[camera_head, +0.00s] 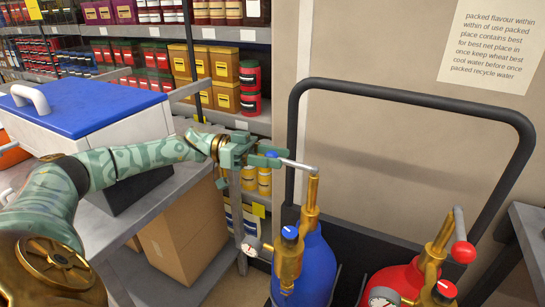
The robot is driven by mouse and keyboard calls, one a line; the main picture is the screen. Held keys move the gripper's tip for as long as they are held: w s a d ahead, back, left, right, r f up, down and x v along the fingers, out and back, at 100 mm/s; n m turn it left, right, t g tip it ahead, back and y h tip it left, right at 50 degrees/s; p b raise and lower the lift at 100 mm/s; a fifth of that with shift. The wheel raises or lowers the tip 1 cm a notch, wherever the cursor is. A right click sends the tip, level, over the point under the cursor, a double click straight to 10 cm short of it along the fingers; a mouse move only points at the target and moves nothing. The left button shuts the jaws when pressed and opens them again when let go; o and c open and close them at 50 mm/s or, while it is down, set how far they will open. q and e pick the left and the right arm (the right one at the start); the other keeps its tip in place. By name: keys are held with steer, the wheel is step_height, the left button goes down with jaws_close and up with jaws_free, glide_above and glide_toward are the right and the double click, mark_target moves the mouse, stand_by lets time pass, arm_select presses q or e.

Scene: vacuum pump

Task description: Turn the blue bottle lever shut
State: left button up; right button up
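The blue bottle (306,268) stands upright in a black-framed cart, with a brass valve (312,205) on top. Its silver lever (299,165) reaches left from the valve top, nearly level. A blue knob (272,154) at the lever's end is partly hidden by my fingers. My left gripper (273,157) comes in from the left with its green fingers on either side of the knob. I cannot tell whether they press on it. My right gripper is not in view.
A red bottle (394,279) with a red-knobbed lever (459,225) stands to the right. The cart's black handle (410,92) arches behind both bottles. A blue-lidded cooler (90,105) sits on a grey table at left. Stocked shelves are behind.

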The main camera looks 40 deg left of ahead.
arm_select(q)
steer(key=v, duration=0.7)
steer(key=shift+a, duration=0.25)
steer(key=shift+s, duration=0.15)
